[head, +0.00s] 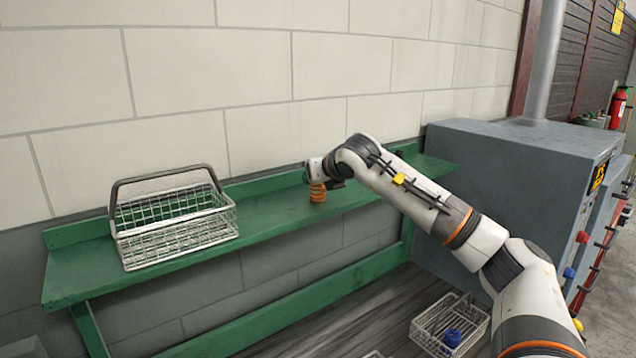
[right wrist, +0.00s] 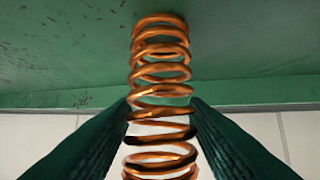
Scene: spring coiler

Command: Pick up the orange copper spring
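The orange copper spring (head: 317,192) stands upright on the green bench (head: 270,204), near its middle. My right gripper (head: 317,181) is at the spring from above, with the arm coming in from the right. In the right wrist view the spring (right wrist: 160,75) runs between the two dark green fingers (right wrist: 160,104). A finger lies against the coils on each side, with no clear gap at the tips, so the gripper looks shut on the spring. The far end of the spring appears to rest on the bench. My left gripper is out of view.
A wire basket (head: 178,238) with a raised handle stands on the bench to the left. A grey machine cabinet (head: 500,165) stands at the bench's right end. A wire crate (head: 425,335) holding a blue part (head: 452,338) is lower right. The bench between basket and spring is clear.

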